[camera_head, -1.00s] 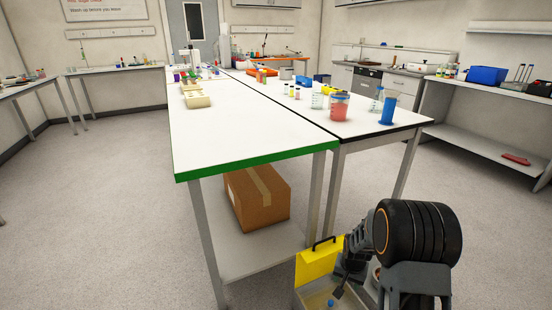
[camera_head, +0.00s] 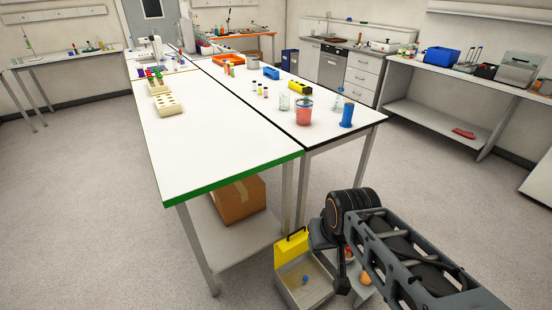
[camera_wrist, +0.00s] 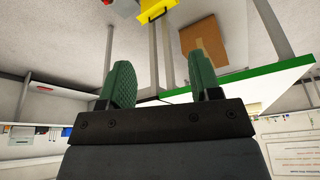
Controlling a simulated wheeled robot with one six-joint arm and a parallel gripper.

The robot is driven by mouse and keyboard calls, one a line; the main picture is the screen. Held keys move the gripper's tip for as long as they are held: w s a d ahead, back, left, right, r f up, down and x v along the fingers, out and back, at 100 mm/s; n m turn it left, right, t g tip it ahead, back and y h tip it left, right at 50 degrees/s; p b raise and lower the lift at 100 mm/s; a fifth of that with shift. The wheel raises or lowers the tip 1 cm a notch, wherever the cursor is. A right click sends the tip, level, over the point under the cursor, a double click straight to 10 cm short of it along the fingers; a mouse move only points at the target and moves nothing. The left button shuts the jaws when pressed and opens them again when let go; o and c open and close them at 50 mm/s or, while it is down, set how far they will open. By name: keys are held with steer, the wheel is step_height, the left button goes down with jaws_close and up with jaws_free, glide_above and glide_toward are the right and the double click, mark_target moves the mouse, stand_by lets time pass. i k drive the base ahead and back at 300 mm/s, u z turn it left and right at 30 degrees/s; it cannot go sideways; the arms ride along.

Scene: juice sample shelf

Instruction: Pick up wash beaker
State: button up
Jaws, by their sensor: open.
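A beaker with pink-red liquid and a blue rim (camera_head: 305,113) stands upright on the right-hand table. A clear beaker (camera_head: 284,102) stands just left of it, and another clear vessel (camera_head: 338,101) stands behind it to the right. I cannot tell from the pictures which is the wash beaker. My gripper (camera_wrist: 162,88) shows in the wrist view with two green fingers spread apart and nothing between them. It is away from the beakers, and no beaker shows in the wrist view. In the head view my arm is low at the right front, below the tabletop.
A blue cylinder (camera_head: 347,115) stands close right of the beakers. Small vials, a yellow block (camera_head: 300,87) and a blue box (camera_head: 271,73) lie behind. The long white table (camera_head: 215,145) is mostly bare in front. A cardboard box (camera_head: 238,199) sits on its lower shelf.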

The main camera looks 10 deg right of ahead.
mark_target(364, 278)
steer(key=z, duration=0.2)
steer(key=k, duration=1.75)
steer(key=u, duration=0.2)
steer(key=i, duration=0.5)
